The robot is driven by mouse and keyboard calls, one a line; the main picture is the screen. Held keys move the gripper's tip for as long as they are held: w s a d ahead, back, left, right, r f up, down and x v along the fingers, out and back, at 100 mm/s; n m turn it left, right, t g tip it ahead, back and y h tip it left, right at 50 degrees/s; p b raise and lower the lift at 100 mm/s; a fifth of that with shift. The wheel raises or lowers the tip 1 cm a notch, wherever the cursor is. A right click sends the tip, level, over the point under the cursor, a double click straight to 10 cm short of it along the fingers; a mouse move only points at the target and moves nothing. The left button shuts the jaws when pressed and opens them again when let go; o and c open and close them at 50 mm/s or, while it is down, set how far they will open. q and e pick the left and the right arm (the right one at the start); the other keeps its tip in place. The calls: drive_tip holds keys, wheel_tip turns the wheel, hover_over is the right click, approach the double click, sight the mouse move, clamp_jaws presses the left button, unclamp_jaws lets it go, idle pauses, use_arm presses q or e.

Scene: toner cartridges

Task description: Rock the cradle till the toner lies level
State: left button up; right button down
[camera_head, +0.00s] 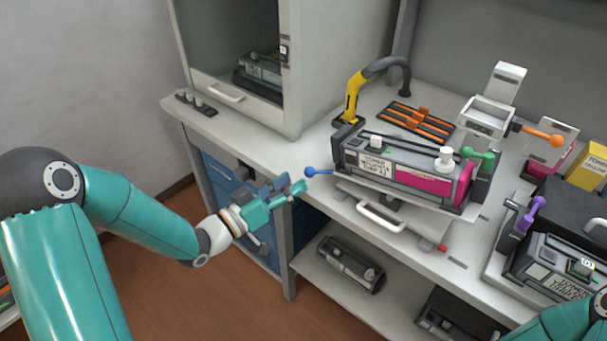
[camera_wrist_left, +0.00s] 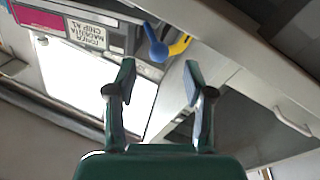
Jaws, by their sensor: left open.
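The cradle (camera_head: 345,150) stands on the bench and holds a grey toner cartridge (camera_head: 385,165) with a magenta end. I cannot tell whether the toner lies level. A blue-knobbed lever (camera_head: 318,171) sticks out of the cradle's left side; its knob shows in the left wrist view (camera_wrist_left: 157,50) beyond my fingers. My left gripper (camera_head: 292,190) is open and empty, just left of and below the blue knob, apart from it. Its two fingers also show in the left wrist view (camera_wrist_left: 160,78). Part of my right arm shows at the bottom right; its gripper is out of view.
A white handle (camera_head: 381,216) juts from the bench front below the cradle. A cabinet (camera_head: 235,95) stands behind left, a yellow-and-black hose (camera_head: 353,95) behind. An orange-knobbed device (camera_head: 490,118) and a purple-handled unit (camera_head: 530,215) stand right. The floor left is clear.

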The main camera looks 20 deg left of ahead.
use_arm(q)
drive_tip(key=v, duration=0.6)
drive_tip(key=shift+f, duration=0.15)
idle(0.8)
